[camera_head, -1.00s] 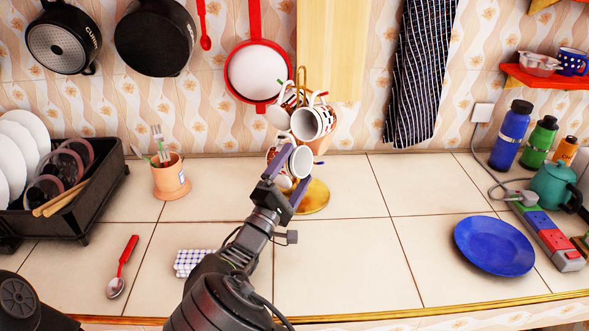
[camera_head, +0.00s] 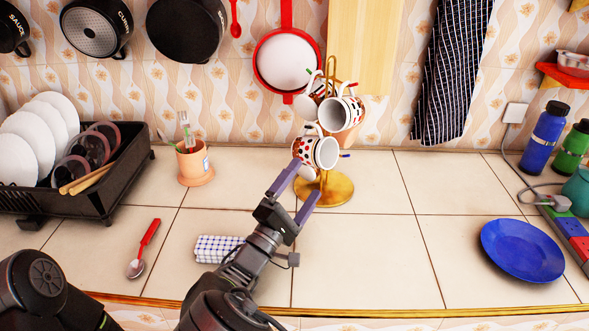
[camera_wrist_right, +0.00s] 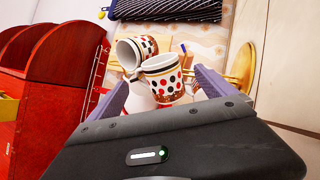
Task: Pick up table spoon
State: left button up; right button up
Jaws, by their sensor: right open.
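The table spoon (camera_head: 143,248), with a red handle and a metal bowl, lies on the tiled counter at the left front. Its handle points up and right. My right gripper (camera_head: 299,186) is open, with two purple-grey fingers apart, in front of the mug stand and well to the right of the spoon. The right wrist view shows its fingers (camera_wrist_right: 162,90) with dotted mugs (camera_wrist_right: 160,78) beyond them and no spoon. A dark part of my left arm shows at the lower left; its gripper is not visible.
A blue-checked folded cloth (camera_head: 217,248) lies between the spoon and my right arm. A black dish rack (camera_head: 130,178), a utensil pot (camera_head: 195,168) and a gold mug stand (camera_head: 338,190) stand behind. A blue plate (camera_head: 522,250) lies right. Counter around the spoon is clear.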

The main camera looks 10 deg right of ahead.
aim_at(135, 268)
jog(key=k, duration=1)
